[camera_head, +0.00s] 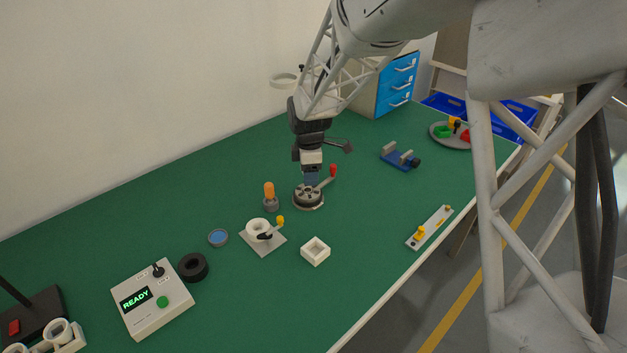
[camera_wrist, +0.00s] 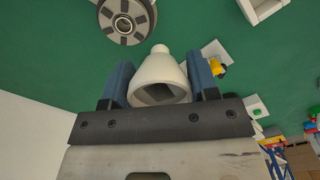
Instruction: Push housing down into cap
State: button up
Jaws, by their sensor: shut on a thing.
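My gripper (camera_wrist: 160,78) is shut on a white cone-shaped housing (camera_wrist: 158,72), with one blue finger on each side of it. The housing's narrow neck points away from the wrist and its wide hollow end faces the camera. In the head view my gripper (camera_head: 311,180) hangs just above a dark round chuck (camera_head: 308,198) with a red-handled lever; I cannot make out the housing there. The chuck (camera_wrist: 126,20) shows apart from the housing in the wrist view, with a pale ring at its centre. I cannot tell whether that ring is the cap.
An orange-topped piece (camera_head: 269,193) stands left of the chuck. A white ring on a plate with a yellow-handled clamp (camera_head: 262,236) and a square white tray (camera_head: 315,251) are in front. A blue vise (camera_head: 400,158) is at right. The control box (camera_head: 152,298) reads READY.

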jog(key=w, duration=0.3)
jog(key=w+a+f, duration=0.1)
jog(key=w, duration=0.1)
jog(key=shift+w, duration=0.35)
jog(key=shift+f, duration=0.15)
jog(key=shift+f, duration=2.8)
jog(key=shift+f, duration=1.55)
dwell(0.9)
jog(key=o, duration=1)
jog(key=shift+r, duration=0.1)
jog(key=shift+r, duration=3.8)
